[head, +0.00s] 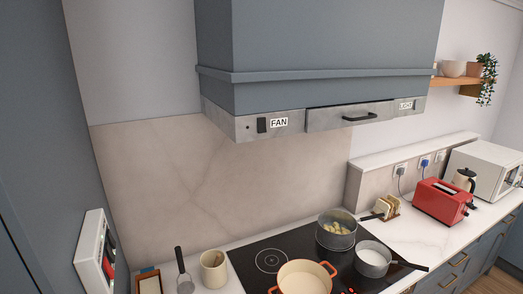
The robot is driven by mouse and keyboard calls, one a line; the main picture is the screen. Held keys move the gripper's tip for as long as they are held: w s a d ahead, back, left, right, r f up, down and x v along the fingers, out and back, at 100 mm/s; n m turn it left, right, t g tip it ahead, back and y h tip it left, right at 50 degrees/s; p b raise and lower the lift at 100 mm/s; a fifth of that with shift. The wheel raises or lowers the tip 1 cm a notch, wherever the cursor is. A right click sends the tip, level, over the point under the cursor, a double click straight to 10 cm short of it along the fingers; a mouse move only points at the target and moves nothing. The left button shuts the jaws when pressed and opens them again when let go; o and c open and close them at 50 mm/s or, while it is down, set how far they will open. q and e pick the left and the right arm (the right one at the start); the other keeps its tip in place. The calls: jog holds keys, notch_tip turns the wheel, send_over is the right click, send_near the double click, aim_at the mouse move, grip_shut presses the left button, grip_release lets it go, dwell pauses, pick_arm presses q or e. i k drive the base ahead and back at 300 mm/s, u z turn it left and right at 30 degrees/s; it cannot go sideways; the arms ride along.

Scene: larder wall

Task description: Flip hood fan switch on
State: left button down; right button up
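The blue-grey range hood (320,45) hangs over the hob, with a metal strip along its lower edge. The fan switch (262,126) is a small dark rocker on the left of that strip, beside a white FAN label (279,122). A small dark dot sits left of the switch. The switch is too small to tell which way it is tipped. A second label (406,105), seemingly LIGHT, is at the right end of the strip. Neither of my grippers is in the head view.
A drawer-like panel with a dark handle (360,117) is in the hood's strip. Below, the black hob (257,255) carries an orange pot (304,278) and grey saucepans (336,230). A red toaster (442,201) stands right. A tall blue-grey cabinet (40,120) borders the left.

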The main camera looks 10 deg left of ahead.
aim_at(260, 122)
jog(key=z, duration=0.2)
jog(key=k, duration=1.1)
jog(key=z, duration=0.3)
